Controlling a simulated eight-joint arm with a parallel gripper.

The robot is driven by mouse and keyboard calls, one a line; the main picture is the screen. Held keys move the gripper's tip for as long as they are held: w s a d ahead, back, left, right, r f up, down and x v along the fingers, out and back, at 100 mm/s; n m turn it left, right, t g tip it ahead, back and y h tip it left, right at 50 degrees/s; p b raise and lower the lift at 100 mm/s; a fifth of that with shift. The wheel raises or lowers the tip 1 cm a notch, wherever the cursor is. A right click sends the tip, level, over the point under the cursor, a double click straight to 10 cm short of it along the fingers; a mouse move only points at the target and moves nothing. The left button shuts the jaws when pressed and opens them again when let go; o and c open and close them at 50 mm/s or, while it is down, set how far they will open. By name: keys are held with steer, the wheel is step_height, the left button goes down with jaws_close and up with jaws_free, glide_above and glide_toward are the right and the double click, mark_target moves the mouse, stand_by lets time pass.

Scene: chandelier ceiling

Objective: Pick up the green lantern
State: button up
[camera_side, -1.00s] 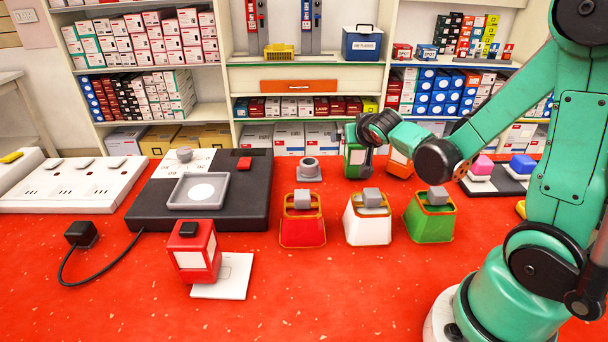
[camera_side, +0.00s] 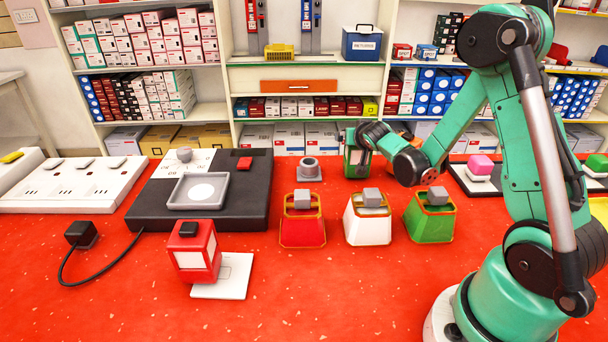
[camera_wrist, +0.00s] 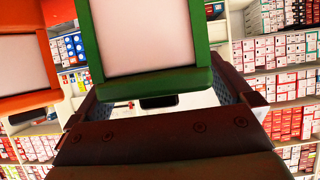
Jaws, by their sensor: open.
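The green lantern (camera_side: 351,163), a small green-framed box with pale panels, stands on the red table at the back and is partly hidden by my gripper. In the wrist view the green lantern (camera_wrist: 205,78) fills the upper middle, upright with a slight tilt in the picture. My gripper (camera_side: 364,140) is at the lantern's upper right side in the side view. In the wrist view my gripper (camera_wrist: 168,92) is open, one jaw at each side of the lantern's lower frame. I cannot tell whether the jaws touch it.
An orange lantern (camera_wrist: 28,70) stands close on the left in the wrist view. Red (camera_side: 302,232), white (camera_side: 367,229) and green (camera_side: 431,226) tapered holders stand in front. A red lantern (camera_side: 196,252) and a black scale-like unit (camera_side: 240,205) are left.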

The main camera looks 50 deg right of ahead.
jaws_close()
steer(key=shift+r, duration=0.1)
stand_by(0.4)
